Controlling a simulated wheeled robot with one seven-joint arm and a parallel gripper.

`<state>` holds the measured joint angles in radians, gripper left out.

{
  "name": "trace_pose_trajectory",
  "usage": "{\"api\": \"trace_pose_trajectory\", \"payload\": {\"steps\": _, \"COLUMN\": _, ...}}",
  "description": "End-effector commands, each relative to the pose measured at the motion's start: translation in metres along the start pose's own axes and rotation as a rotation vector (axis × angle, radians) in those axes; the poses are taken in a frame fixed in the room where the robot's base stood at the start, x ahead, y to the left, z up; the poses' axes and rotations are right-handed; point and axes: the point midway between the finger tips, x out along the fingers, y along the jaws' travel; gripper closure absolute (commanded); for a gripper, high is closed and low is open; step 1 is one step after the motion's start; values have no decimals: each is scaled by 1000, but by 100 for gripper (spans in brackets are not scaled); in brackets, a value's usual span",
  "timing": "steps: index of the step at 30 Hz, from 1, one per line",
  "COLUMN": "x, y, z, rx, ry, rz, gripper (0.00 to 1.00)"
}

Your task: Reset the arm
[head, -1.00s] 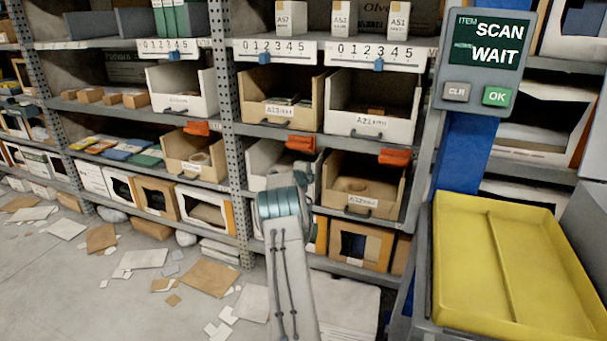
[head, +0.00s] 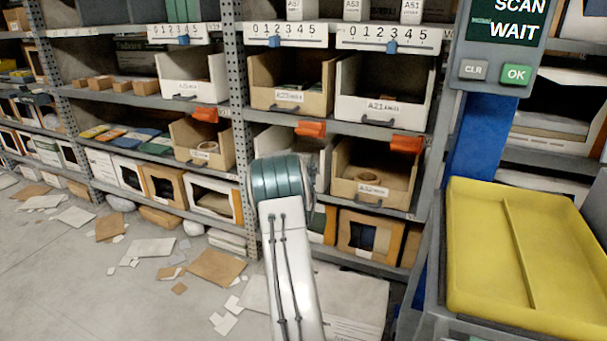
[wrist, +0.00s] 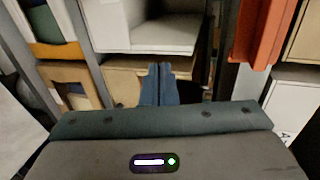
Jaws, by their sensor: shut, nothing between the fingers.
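My arm, a white link with dark cables and a teal joint, rises from the bottom middle of the head view in front of the racks. My gripper is hidden behind that joint in the head view. In the wrist view my gripper (wrist: 157,85) shows as two blue-grey fingers pressed together with nothing between them. The fingers point toward the shelf front. A white bin (wrist: 165,35) is above and beyond the fingertips, and an orange piece (wrist: 262,30) hangs to their right. I cannot tell whether the fingers touch anything.
A yellow tray (head: 475,255) stands at the right, below a scan terminal (head: 505,45) reading SCAN WAIT. Bins A23 (head: 290,97) and A21 (head: 383,107) sit on the rack, with orange tabs (head: 311,128) below. Papers and cardboard (head: 216,267) litter the floor at the left.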

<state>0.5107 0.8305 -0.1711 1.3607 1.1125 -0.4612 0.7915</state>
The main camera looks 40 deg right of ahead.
Motion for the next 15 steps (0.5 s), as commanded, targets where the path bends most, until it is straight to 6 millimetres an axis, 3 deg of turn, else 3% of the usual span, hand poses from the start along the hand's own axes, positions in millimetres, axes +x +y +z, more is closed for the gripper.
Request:
{"api": "trace_pose_trajectory", "payload": {"steps": 6, "x": -37, "y": -1, "z": 2, "rx": 0, "ry": -3, "rz": 0, "gripper": 100}}
{"api": "trace_pose_trajectory", "payload": {"steps": 15, "x": -61, "y": 0, "z": 1, "rx": 0, "ry": -1, "rz": 1, "gripper": 100}}
